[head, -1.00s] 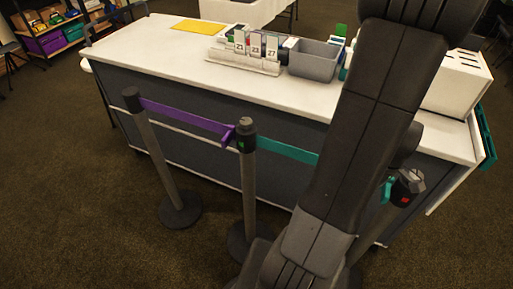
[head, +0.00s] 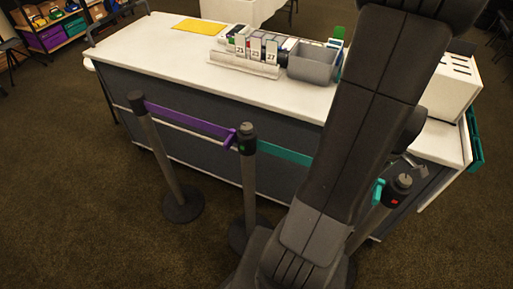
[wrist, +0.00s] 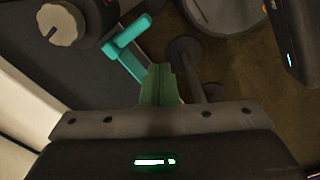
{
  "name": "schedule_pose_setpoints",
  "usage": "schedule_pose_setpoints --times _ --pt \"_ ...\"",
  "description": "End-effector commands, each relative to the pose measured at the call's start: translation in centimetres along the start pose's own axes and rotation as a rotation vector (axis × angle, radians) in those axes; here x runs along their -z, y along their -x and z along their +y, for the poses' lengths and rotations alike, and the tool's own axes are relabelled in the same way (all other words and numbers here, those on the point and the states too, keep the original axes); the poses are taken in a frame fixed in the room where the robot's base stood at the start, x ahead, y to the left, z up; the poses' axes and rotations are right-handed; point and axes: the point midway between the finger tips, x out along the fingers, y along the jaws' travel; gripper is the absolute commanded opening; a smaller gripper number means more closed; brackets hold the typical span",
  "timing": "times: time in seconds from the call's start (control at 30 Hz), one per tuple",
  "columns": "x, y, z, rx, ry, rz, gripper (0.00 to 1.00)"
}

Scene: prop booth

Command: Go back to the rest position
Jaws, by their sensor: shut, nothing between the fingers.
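My gripper (wrist: 162,86) is in the wrist view, its two fingers together with nothing between them. The gripper's tips do not show clearly in the head view, where my arm covers the right of the picture. There, the right post (head: 398,188) has a teal piece at its top, just right of my arm.
A left post (head: 165,165) and a middle post (head: 247,175) are joined by a purple belt (head: 190,121). A teal belt (head: 284,155) runs from the middle post behind my arm. Behind stands a counter (head: 150,42) with a grey bin (head: 314,64). Carpet is free at left.

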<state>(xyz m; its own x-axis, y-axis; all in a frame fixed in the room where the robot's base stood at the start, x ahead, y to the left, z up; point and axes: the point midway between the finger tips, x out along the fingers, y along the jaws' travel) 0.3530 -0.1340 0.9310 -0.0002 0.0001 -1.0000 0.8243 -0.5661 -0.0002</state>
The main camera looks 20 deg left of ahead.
Motion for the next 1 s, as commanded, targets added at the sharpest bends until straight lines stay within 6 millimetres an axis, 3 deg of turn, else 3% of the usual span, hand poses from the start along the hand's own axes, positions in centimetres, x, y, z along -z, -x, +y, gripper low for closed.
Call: schedule_pose_setpoints --times 0.47,1.0 --pt "0.0 -1.2 0.0 0.0 0.0 0.0 0.0" --pt "0.0 -7.4 0.0 0.0 0.0 0.0 0.0"
